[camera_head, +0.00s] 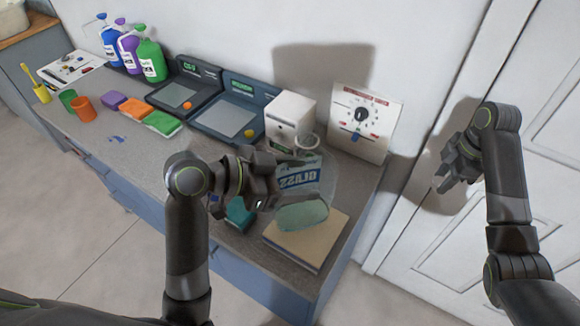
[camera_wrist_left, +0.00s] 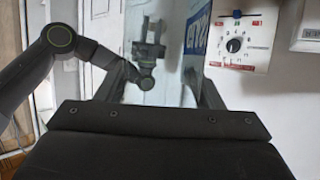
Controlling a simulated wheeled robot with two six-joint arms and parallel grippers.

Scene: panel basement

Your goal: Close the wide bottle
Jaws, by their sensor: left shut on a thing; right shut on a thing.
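The wide bottle (camera_head: 323,184) is clear, with a blue and white label and pale green contents low down. Its ring-shaped neck looks open at the top. My left gripper (camera_head: 270,189) is shut on its left side and holds it near the tan board; I cannot tell whether its base touches. In the left wrist view the clear bottle (camera_wrist_left: 165,85) fills the space between the jaws. My right gripper (camera_head: 449,172) is off to the right, in front of the white door, apart from the bottle. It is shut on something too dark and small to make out. No cap is clearly visible.
The tan board (camera_head: 298,246) lies at the counter's front right. A white box (camera_head: 288,115) and a dial panel (camera_head: 362,115) stand behind the bottle. Two scales (camera_head: 225,120), coloured sponges, cups and several coloured jugs (camera_head: 150,60) occupy the counter's left and back.

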